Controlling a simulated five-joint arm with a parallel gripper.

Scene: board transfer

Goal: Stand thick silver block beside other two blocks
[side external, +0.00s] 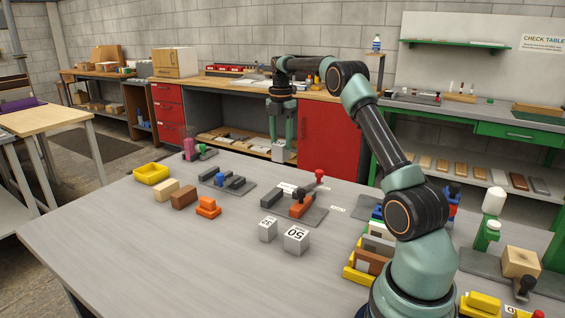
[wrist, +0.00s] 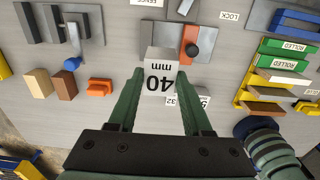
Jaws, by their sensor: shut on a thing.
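My gripper (side external: 282,132) is shut on a silver block (side external: 281,153) and holds it high above the table. In the wrist view the gripper (wrist: 160,76) has its green fingers on either side of this block (wrist: 161,72), which is marked "40 mm". Two other silver blocks stand close together on the table. One is marked 32 (side external: 267,230) and the larger one is marked 50 (side external: 296,240). In the wrist view they are mostly hidden behind the held block and right finger; part of one block (wrist: 203,97) shows.
Orange piece (side external: 208,207), brown block (side external: 183,197) and tan block (side external: 166,190) stand left of the silver blocks. Behind are grey fixtures, one with a red knob (side external: 319,174). A yellow bin (side external: 360,273) of boards is at right. The table's front left is clear.

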